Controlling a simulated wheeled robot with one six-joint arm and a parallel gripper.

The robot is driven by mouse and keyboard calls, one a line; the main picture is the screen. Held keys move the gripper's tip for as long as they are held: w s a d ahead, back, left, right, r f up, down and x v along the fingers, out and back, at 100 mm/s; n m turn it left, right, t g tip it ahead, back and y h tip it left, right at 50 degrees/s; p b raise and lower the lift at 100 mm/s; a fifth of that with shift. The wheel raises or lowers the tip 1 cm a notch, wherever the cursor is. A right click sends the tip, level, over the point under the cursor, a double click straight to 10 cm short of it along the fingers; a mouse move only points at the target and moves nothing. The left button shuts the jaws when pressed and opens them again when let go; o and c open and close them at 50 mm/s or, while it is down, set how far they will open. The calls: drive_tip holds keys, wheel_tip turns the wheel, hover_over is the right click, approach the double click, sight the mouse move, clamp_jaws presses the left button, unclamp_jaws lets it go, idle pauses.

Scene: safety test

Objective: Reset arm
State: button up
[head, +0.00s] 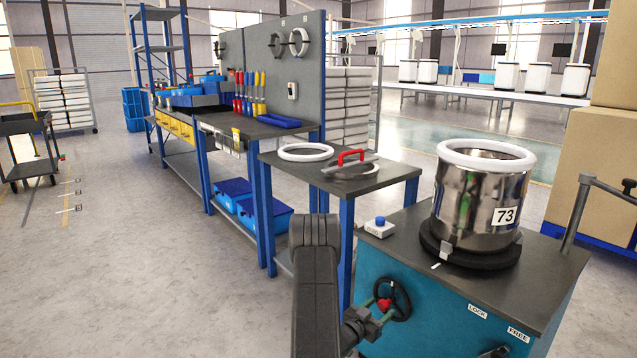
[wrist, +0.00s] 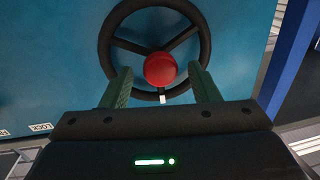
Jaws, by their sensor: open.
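My gripper (wrist: 161,84) is open, with one green finger on each side of the red hub (wrist: 160,69) of a black three-spoke handwheel (wrist: 203,34). The wheel is on the front of a teal cabinet (wrist: 60,60). In the head view my gripper (head: 379,311) is at the wheel (head: 407,297), low on the cabinet front (head: 420,325). A small white mark is on the wheel's lower part below the hub. I cannot tell whether the fingers touch the wheel.
A steel drum (head: 468,200) marked 73, with a white ring on top, stands on the cabinet. LOCK and FREE labels are on the cabinet's edge. A side table (head: 290,170) holds a white ring and a red-handled lid. Open floor lies left.

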drive_tip(key=p+v, duration=0.3)
drive_tip(key=v, duration=1)
drive_tip(key=shift+s+r, duration=0.15)
